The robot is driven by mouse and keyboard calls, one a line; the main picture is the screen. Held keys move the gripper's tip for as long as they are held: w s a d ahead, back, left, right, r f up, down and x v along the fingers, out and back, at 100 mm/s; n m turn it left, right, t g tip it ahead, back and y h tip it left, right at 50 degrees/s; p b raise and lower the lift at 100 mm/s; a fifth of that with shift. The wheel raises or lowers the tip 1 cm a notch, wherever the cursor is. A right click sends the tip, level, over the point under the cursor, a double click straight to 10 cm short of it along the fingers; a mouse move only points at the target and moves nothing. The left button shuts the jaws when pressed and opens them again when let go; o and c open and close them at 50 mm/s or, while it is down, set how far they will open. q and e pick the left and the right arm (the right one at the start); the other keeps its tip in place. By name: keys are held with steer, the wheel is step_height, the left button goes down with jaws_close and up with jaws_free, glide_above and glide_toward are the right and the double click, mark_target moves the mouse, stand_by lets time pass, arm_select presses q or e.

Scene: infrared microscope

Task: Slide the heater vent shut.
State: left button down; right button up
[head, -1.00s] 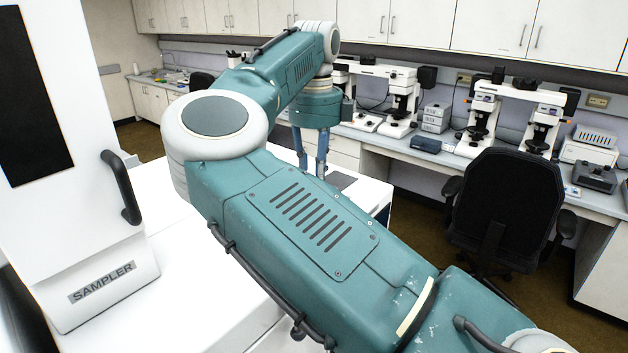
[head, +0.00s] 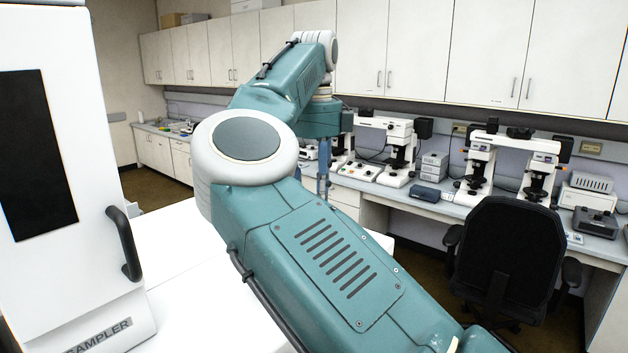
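I cannot make out the heater vent in the head view; my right arm covers much of the white surface (head: 185,265) in front of me. My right gripper (head: 323,182) is partly visible beyond the arm, with bluish fingers pointing down near the far side of that surface. Its fingertips are hidden behind the arm, and I cannot tell whether it is open or holds or touches anything. My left gripper is not in view.
A tall white cabinet labelled SAMPLER (head: 90,150) with a dark handle (head: 125,245) stands at left. A black chair (head: 505,255) is at right. Behind it, a bench carries microscopes (head: 395,145) and boxes. White cupboards (head: 410,50) hang above.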

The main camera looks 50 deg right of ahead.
steer(key=shift+r, duration=1.85)
